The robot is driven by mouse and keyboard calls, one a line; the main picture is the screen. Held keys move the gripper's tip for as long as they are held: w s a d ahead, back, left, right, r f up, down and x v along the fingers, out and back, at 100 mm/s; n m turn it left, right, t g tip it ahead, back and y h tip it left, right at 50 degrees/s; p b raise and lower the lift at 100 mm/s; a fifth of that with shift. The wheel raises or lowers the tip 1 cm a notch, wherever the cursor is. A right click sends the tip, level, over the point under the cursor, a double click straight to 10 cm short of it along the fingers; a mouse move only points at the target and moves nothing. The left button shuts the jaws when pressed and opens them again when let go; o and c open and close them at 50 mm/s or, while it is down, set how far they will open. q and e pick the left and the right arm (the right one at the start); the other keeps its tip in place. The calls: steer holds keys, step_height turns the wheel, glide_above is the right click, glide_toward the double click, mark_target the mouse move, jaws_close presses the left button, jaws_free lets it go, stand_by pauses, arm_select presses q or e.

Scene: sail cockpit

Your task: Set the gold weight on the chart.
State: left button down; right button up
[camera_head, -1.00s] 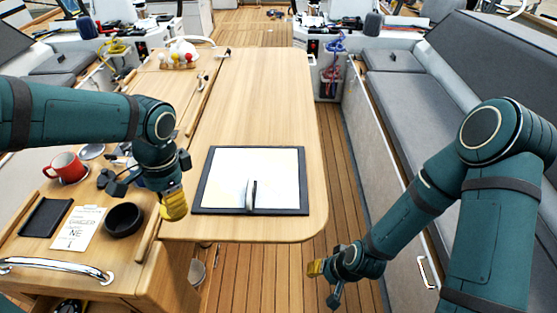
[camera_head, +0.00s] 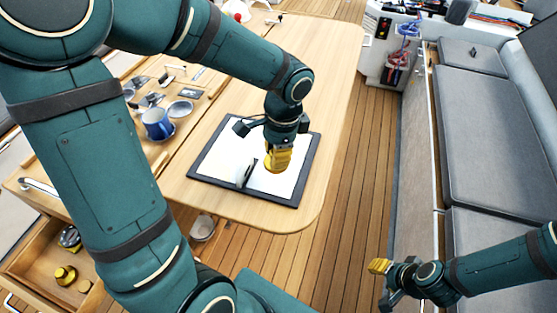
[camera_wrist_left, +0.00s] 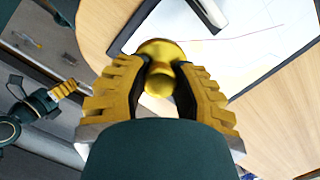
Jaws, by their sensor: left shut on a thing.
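The chart (camera_head: 222,163) is a white sheet on a dark-edged board lying on the wooden table. My left gripper (camera_head: 278,160) is over the right part of the chart, pointing down. It is shut on the gold weight (camera_wrist_left: 160,50), a round, shiny knobbed piece seen between the yellow fingers in the left wrist view. In the head view the weight's lower end (camera_head: 271,168) shows below the fingers; I cannot tell whether it touches the chart. My right gripper (camera_head: 379,267) is low at the right, away from the table; its jaw state is unclear.
A blue mug (camera_head: 157,123) is on the table's left side. An open drawer (camera_head: 40,268) at lower left holds brass-coloured pieces. Grey benches (camera_head: 480,130) line the right.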

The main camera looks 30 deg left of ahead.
arm_select(q)
steer(key=f, duration=0.2)
steer(key=shift+w+d+f, duration=0.35)
steer(key=shift+w, duration=0.05)
steer(key=shift+f+b, duration=0.6)
steer(key=shift+f, duration=1.55)
arm_select(e)
steer(key=shift+w+d+f, duration=0.1)
steer(key=shift+d+f, duration=0.15)
steer(key=shift+f, duration=0.45)
arm_select(q)
steer(key=shift+s+r, duration=0.1)
steer(key=c, duration=1.2)
jaws_free()
steer(key=shift+f, duration=0.2)
steer(key=o, duration=0.4)
arm_select(e)
steer(key=shift+f, duration=0.1)
arm_select(q)
steer(key=shift+r, duration=0.1)
